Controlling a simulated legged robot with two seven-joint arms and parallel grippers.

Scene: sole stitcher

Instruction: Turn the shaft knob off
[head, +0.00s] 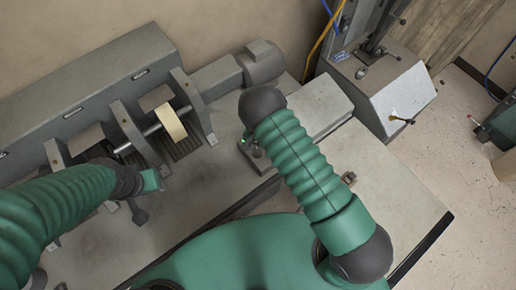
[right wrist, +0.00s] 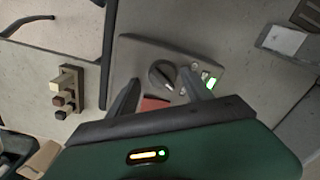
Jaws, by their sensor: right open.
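The shaft knob (right wrist: 162,73) is a round dark knob with a pale pointer line, on a grey control panel (right wrist: 135,50) in the right wrist view. My right gripper (right wrist: 160,80) is open. Its two dark fingers point toward the panel, one on each side of the knob in the picture; I cannot tell whether they touch it. A lit green button (right wrist: 211,83) is right of the knob, and a red part (right wrist: 153,104) shows between the fingers. In the head view my right arm largely hides the panel. My left gripper (head: 138,203) is by the machine at left; its jaw state is unclear.
A grey machine with a shaft (head: 152,129) and a cream roller (head: 171,122) stands at left in the head view. A motor (head: 262,62) is behind it. A grey cabinet (head: 385,90) stands at back right. A small block with several buttons (right wrist: 67,92) lies left of the panel.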

